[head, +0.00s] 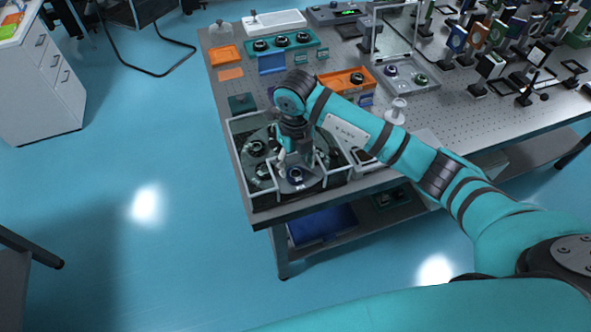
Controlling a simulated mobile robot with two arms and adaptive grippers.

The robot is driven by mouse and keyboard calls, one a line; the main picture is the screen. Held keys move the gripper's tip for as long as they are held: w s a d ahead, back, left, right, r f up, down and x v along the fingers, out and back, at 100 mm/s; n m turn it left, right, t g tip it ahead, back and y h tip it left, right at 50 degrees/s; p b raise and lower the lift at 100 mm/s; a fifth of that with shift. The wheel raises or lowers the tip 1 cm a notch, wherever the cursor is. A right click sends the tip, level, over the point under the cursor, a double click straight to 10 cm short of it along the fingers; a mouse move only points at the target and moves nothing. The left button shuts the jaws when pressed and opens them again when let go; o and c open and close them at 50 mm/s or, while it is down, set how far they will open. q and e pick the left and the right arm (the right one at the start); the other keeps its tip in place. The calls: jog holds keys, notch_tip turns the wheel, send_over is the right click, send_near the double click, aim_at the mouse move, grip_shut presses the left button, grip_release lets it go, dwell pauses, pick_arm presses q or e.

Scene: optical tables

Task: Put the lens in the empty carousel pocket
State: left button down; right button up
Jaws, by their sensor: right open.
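The carousel (273,182) is a grey round plate inside a low clear-walled enclosure at the front left corner of the table. Dark round lens mounts (255,148) sit in its left pockets, and another round mount (295,175) sits at its front. My right gripper (292,160) points down over the carousel, open, close above or beside the front mount; I cannot tell whether they touch. My gripper and arm hide part of the carousel, so I cannot tell which pocket is empty or which lens is the task's. My left gripper is not in view.
Behind the carousel are an orange tray (333,80) with a dark round part, a teal tray (271,48) with three round mounts, and a grey tray (405,88). Several optics posts stand at the back right. Enclosure walls (243,185) surround the carousel.

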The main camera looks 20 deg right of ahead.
aim_at(295, 173)
notch_tip(295, 173, up, 9)
jog(key=b, duration=0.2)
jog(key=shift+f, duration=0.15)
dwell(0.8)
